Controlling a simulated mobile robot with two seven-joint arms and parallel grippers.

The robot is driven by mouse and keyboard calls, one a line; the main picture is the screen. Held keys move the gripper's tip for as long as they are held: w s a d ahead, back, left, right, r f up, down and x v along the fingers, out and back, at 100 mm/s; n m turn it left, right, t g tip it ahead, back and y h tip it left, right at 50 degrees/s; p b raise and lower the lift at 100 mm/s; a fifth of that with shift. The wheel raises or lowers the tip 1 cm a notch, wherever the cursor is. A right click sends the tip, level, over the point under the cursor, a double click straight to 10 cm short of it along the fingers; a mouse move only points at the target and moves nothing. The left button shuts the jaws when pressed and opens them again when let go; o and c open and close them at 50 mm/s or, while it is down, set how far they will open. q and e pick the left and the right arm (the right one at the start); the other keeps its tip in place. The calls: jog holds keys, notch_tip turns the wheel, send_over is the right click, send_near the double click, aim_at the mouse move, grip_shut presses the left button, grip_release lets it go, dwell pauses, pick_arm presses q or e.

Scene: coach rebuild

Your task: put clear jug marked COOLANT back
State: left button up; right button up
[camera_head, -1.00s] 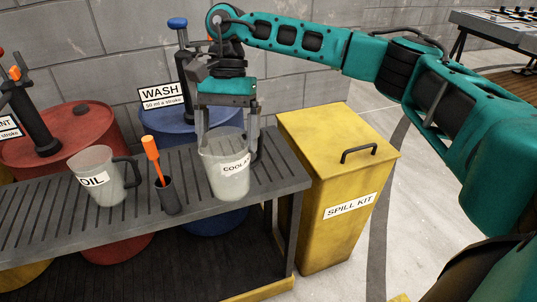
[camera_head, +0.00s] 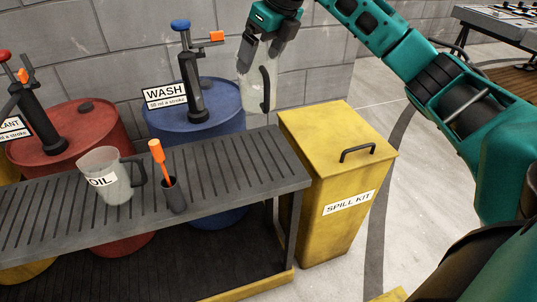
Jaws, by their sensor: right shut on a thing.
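The clear jug (camera_head: 254,88) hangs in my right gripper (camera_head: 263,42) at the top middle of the head view. The gripper is shut on it and holds it in the air behind the bench, right of the blue drum. Its dark handle is toward the right, and the COOLANT label does not show from this side. My left gripper is not in view.
The slatted bench (camera_head: 238,165) carries a jug marked OIL (camera_head: 112,180) and an orange-handled tool in a dark holder (camera_head: 172,193). Its right end is bare. The blue WASH drum (camera_head: 203,120) with its pump and a red drum (camera_head: 66,135) stand behind. A yellow SPILL KIT bin (camera_head: 330,170) stands right.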

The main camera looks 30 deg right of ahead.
aim_at(272, 106)
jog(key=d+f+m, duration=0.1)
jog(key=f, duration=0.3)
jog(key=f+m+h+b, duration=0.1)
jog(key=f, duration=0.4)
jog(key=d+f+m+b, duration=0.1)
jog(key=f, duration=0.3)
jog(key=shift+w+d+f, duration=0.15)
jog(key=shift+d+f, duration=0.2)
notch_tip(272, 106, down, 5)
jog(key=shift+r+b, duration=0.15)
jog(key=shift+b, duration=0.45)
jog(key=o, duration=1.5)
